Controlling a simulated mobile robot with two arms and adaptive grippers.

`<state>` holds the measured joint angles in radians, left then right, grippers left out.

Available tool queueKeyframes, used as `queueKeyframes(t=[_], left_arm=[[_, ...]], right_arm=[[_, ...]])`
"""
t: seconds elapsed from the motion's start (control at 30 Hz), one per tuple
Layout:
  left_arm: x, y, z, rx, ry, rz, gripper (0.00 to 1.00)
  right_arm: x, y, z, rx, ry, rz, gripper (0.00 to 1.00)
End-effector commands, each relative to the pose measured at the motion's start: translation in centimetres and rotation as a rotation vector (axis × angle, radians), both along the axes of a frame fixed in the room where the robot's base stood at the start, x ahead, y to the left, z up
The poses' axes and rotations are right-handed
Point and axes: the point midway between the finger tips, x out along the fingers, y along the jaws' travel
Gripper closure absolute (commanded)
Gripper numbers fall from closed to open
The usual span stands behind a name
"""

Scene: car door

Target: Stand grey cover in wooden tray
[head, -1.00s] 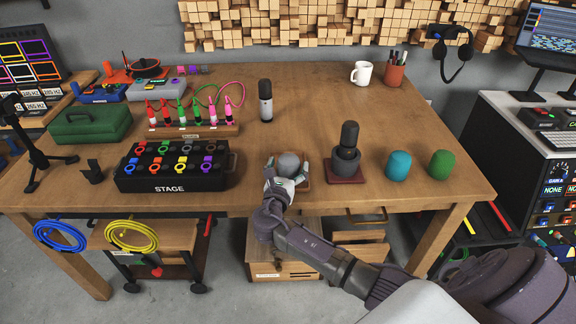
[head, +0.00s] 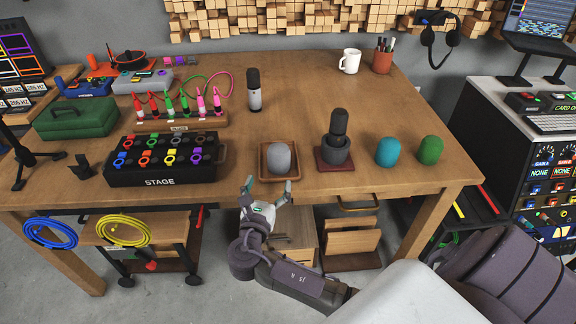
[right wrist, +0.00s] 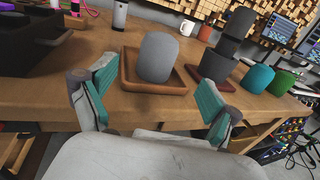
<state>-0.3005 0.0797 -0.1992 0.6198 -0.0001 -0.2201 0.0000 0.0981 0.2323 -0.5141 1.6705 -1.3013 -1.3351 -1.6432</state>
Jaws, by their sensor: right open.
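The grey cover (head: 280,157) stands upright inside the wooden tray (head: 263,173) near the table's front edge. In the right wrist view the grey cover (right wrist: 158,57) rests on the floor of the tray (right wrist: 150,87), clear of both fingers. My right gripper (head: 267,186) is open and empty just in front of the tray; its teal-padded fingers (right wrist: 150,97) are spread wide in the right wrist view. My left gripper is not in view.
Right of the tray, a dark microphone (head: 338,130) stands in a grey cup on a red-brown base (head: 333,163). A teal cover (head: 388,151) and a green cover (head: 430,150) stand further right. The black STAGE box (head: 165,163) is to the left.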

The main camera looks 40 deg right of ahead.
Motion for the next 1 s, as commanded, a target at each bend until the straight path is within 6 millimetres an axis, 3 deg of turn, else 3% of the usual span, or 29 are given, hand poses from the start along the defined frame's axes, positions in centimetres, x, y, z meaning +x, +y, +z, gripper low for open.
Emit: queueKeyframes(t=[0.27,0.37,0.47,0.67,0.77,0.9,1.0], left_arm=[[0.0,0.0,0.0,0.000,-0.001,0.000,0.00],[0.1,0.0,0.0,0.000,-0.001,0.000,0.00],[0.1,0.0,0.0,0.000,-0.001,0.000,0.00],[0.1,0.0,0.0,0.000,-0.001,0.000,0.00],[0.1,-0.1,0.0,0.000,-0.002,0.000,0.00],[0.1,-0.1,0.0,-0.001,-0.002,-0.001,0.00],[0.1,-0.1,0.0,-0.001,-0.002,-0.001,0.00]], right_arm=[[-0.2,0.3,0.0,0.006,-0.002,0.003,0.11],[-0.1,0.8,-1.0,0.103,-0.025,0.038,0.11],[0.1,2.3,-2.9,0.338,-0.084,0.109,0.11],[0.0,7.0,-6.8,0.979,-0.245,0.203,0.11],[-0.7,9.1,-9.5,1.282,-0.302,0.179,0.11],[-2.9,10.4,-16.6,1.595,-0.312,0.028,0.11],[-5.3,10.2,-22.2,1.699,-0.291,-0.108,0.11]])
